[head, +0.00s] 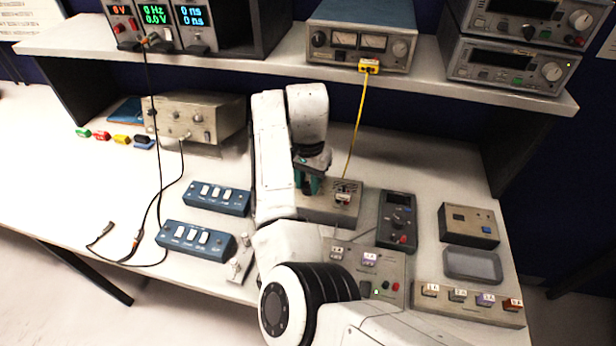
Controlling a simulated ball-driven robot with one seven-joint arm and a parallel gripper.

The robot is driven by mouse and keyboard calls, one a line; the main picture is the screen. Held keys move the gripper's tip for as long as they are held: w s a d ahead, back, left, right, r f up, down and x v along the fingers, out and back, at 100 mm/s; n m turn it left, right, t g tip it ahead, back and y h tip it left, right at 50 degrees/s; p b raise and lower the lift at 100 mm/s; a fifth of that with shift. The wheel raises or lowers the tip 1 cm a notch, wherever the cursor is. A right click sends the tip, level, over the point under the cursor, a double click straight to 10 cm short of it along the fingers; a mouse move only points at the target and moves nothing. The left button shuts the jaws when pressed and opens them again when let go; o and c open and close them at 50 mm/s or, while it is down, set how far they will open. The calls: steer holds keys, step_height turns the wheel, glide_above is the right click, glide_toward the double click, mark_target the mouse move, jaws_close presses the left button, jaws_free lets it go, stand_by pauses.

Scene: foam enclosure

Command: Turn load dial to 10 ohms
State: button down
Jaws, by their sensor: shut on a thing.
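A beige-grey box (328,212) sits on the bench under the shelf, with a small terminal block and a yellow cable (355,125) at its right side. My gripper (308,186) reaches down over the left part of this box. Its teal fingers are closed on a knob there, which I take as the load dial. The fingers and wrist hide the knob, so its pointer and scale marks cannot be read, including the 10 ohm mark.
A black handheld meter (397,218) lies right of the box. A panel with buttons (385,272) is in front. Blue switch boxes (218,198) and (196,238) another blue switch box lie to the left. A shelf (290,75) with instruments overhangs the back.

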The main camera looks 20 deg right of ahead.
mark_target(308, 185)
steer(key=m+p, duration=0.1)
steer(key=m, duration=0.5)
steer(key=shift+m, duration=0.3)
stand_by(0.4)
steer(key=c, duration=0.8)
jaws_free()
steer(key=shift+r+b, duration=0.45)
steer(key=shift+r, duration=4.95)
